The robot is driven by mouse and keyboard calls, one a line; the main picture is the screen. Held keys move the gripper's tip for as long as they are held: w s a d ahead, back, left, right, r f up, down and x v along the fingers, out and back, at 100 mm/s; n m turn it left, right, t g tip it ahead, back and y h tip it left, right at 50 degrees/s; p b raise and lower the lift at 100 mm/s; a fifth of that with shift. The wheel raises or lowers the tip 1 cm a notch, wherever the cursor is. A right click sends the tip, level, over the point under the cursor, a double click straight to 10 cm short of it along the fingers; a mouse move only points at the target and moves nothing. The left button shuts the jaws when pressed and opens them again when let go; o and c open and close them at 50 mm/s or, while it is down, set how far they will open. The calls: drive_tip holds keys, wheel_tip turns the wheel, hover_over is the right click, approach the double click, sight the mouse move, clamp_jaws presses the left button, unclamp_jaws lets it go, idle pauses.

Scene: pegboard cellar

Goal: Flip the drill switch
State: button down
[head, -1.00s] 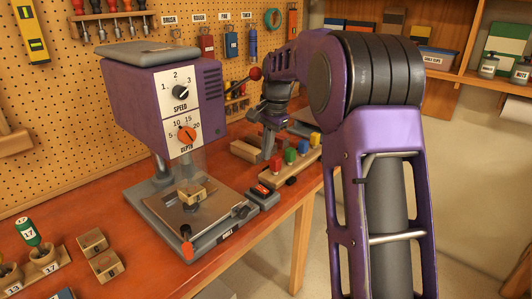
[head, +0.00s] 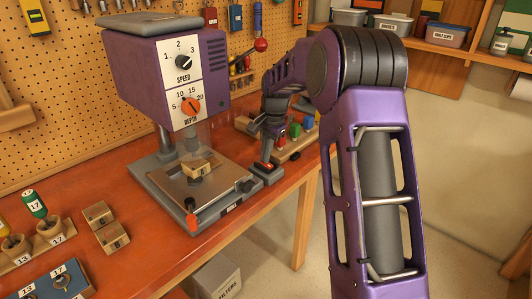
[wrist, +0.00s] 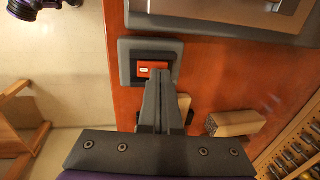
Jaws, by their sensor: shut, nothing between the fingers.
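The drill press (head: 150,75) is purple, with a speed dial and an orange depth dial. Its grey switch box (head: 268,178) sits on the bench at the right of the drill base; it also shows in the wrist view (wrist: 127,62). The switch (wrist: 152,69) is a red-orange rocker with a pale mark, set in a black recess. My gripper (head: 267,156) points down just over the switch box. In the wrist view my shut, empty fingers (wrist: 160,82) reach the rocker's near edge and cover part of it. I cannot tell whether they touch it.
A wooden block (head: 198,168) lies on the drill's metal plate. A rack with coloured pegs (head: 295,140) stands just behind my gripper. Wooden blocks (head: 105,225) and bit holders (head: 50,232) are at the left. The bench's front edge is close to the switch box.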

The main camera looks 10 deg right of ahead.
drive_tip(key=shift+f, duration=0.1)
drive_tip(key=shift+a+f, duration=0.1)
drive_tip(key=shift+f, duration=0.15)
drive_tip(key=shift+s, duration=0.1)
drive_tip(key=shift+s+d, duration=0.5)
drive_tip(key=shift+s, duration=0.1)
